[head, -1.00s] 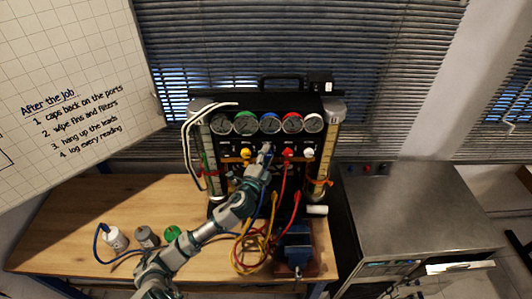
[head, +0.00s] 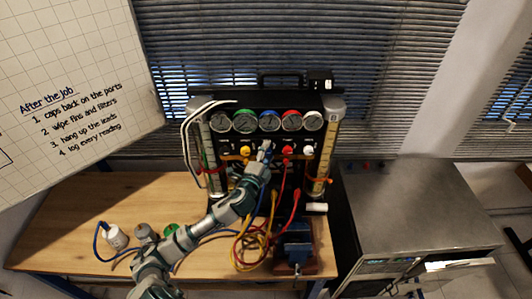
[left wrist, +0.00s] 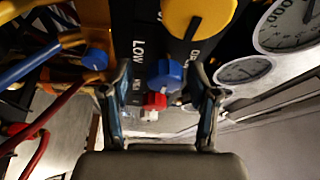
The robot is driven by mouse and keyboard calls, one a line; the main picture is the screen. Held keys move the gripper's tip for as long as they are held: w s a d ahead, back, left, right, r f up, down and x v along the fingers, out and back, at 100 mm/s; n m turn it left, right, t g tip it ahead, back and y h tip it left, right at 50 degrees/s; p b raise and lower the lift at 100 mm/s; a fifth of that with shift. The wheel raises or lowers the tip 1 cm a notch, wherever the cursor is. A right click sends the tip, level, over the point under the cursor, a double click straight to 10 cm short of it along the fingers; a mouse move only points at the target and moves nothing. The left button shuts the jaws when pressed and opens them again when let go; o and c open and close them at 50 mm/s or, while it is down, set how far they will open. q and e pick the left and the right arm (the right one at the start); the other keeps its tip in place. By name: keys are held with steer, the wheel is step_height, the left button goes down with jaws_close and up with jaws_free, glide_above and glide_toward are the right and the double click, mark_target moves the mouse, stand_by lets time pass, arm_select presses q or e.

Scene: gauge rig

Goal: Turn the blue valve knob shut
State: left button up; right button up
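The blue valve knob (left wrist: 165,75) shows in the left wrist view, in a row with a yellow knob (left wrist: 200,15), a red knob (left wrist: 155,100) and a white one. My left gripper (left wrist: 160,69) is open, with one finger on each side of the blue knob; I cannot tell whether they touch it. In the head view, my left gripper (head: 266,151) is at the front of the gauge rig (head: 262,103), between the yellow knob (head: 245,151) and the red knob (head: 288,150). It largely hides the blue knob there. My right gripper is not in view.
Several gauges (head: 269,121) sit above the knobs. Yellow, red and blue hoses (head: 250,245) hang in front of the rig, beside a blue vise (head: 297,243). A white bottle (head: 116,238) and a grey can (head: 145,232) stand on the wooden bench (head: 75,215), whose left part is clear.

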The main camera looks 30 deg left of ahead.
arm_select(q)
steer(key=shift+s, duration=0.15)
steer(key=s+d, duration=0.1)
steer(key=s, duration=1)
steer(key=shift+s+d+f, duration=0.2)
steer(key=shift+d+f, duration=0.15)
steer(key=shift+d, duration=0.05)
